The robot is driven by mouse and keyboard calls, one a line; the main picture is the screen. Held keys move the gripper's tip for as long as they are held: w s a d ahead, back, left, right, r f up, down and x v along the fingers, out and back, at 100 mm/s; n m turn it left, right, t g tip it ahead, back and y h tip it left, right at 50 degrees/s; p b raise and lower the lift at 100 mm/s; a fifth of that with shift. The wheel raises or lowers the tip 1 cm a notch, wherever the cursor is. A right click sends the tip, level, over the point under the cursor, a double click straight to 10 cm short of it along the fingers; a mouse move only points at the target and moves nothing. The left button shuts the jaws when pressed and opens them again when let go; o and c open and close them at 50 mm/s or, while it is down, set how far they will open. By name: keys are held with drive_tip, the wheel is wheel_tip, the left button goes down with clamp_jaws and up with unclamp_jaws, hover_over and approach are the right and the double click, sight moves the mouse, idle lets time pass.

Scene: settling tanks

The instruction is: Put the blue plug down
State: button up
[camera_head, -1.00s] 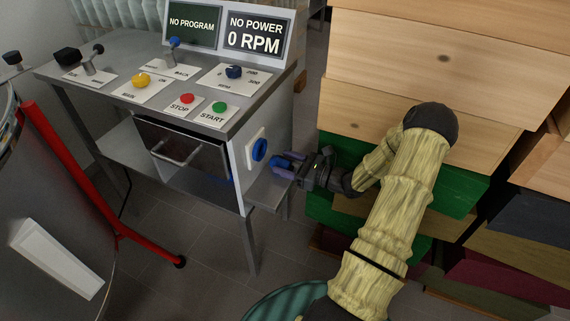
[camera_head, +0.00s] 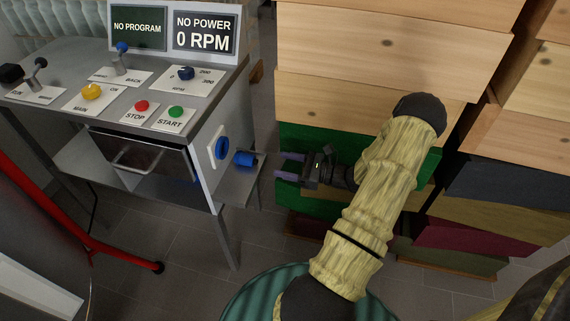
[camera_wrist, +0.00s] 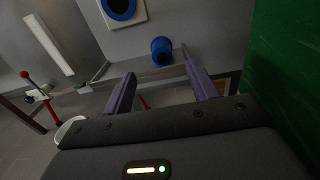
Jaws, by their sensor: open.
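The blue plug (camera_head: 245,159) is a short blue cylinder beside the console's right side, just right of the blue socket (camera_head: 222,148) and apart from it. It appears to rest on the grey side shelf (camera_head: 236,188). In the wrist view the plug (camera_wrist: 162,52) is beyond my fingertips, below the socket (camera_wrist: 120,8). My gripper (camera_head: 285,166) is open and empty, a short gap to the right of the plug. Its two purple fingers (camera_wrist: 158,76) are spread in the wrist view, with nothing between them.
The console (camera_head: 150,90) carries knobs and buttons, and its screen (camera_head: 205,33) reads NO POWER, 0 RPM. Stacked wooden boxes (camera_head: 375,60) and a green box (camera_head: 310,140) stand close behind my gripper. A red leg (camera_head: 90,225) is at left. Floor is open below the shelf.

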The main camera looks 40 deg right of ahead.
drive_tip(key=shift+a, duration=0.1)
drive_tip(key=s+a+r+n+g+h, duration=0.1)
drive_tip(key=s+a+n+g, duration=0.2)
drive_tip(key=a+n+g, duration=0.4)
drive_tip(key=s+a+r+n+g, duration=0.1)
drive_tip(key=s+a+n+g, duration=0.1)
drive_tip(key=a+n+g, duration=0.55)
drive_tip(key=s+a+r+n+t+h, duration=0.3)
drive_tip(key=a+r+n+h, duration=0.5)
drive_tip(key=n, duration=0.6)
drive_tip(key=shift+s+r+h, duration=0.65)
drive_tip(key=shift+r+h, duration=0.05)
drive_tip(key=shift+h, duration=0.3)
drive_tip(key=shift+d, duration=0.1)
